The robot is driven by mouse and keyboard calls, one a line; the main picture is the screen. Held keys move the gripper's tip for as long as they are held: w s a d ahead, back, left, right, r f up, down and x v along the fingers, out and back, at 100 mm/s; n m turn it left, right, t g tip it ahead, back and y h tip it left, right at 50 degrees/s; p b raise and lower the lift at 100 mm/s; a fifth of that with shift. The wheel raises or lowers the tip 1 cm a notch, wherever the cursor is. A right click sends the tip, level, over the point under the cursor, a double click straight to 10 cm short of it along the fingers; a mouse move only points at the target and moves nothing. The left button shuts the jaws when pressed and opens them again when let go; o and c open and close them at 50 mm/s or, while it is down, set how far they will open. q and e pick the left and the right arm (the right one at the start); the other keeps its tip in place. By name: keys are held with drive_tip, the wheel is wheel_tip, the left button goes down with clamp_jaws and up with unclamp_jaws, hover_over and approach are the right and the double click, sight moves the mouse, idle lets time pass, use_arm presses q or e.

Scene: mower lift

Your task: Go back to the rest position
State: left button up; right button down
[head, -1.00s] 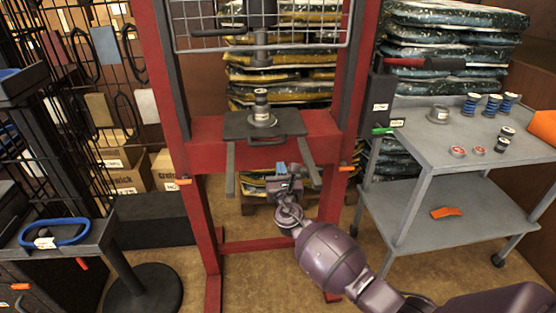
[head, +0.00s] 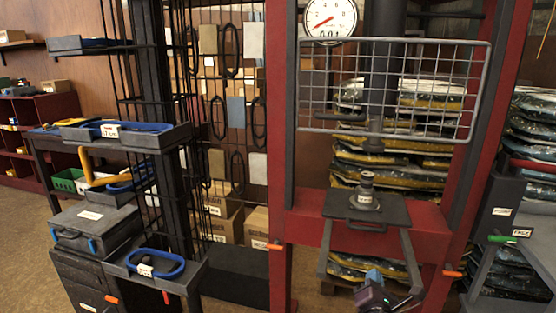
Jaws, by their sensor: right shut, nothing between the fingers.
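My right gripper (head: 374,284) shows at the bottom edge of the head view, just below and in front of the bed plate of the red press. It is shut and empty, and most of its arm is out of the picture. My left gripper is not in view. The red press (head: 306,232) stands at the right, with a dark bed plate (head: 340,206) and a small metal part (head: 366,196) upright on it.
A wire guard (head: 335,122) and a round gauge (head: 331,18) are on the press. A dark rack (head: 165,142) with blue-edged trays stands at centre left. Stacked bags (head: 350,168) are behind the press. A grey cart (head: 487,268) is at the right edge. Floor shows free at far left.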

drive_tip(key=s+f+m+g+y, duration=0.1)
drive_tip(key=s+f+m, duration=0.3)
drive_tip(key=s+m, duration=0.4)
drive_tip(key=s+d+f+m+g+y+p, duration=0.1)
drive_tip(key=s+f+m+g, duration=0.3)
drive_tip(key=s, duration=1.2)
drive_tip(key=s+d+f+m+g+y, duration=0.1)
drive_tip(key=s+f+m, duration=0.4)
drive_tip(key=s+m, duration=0.7)
drive_tip(key=shift+s+f+m+g+y+p, duration=0.15)
drive_tip(key=shift+s+m+g+y+p, duration=0.2)
drive_tip(key=shift+g+y, duration=0.35)
drive_tip(key=shift+w, duration=0.15)
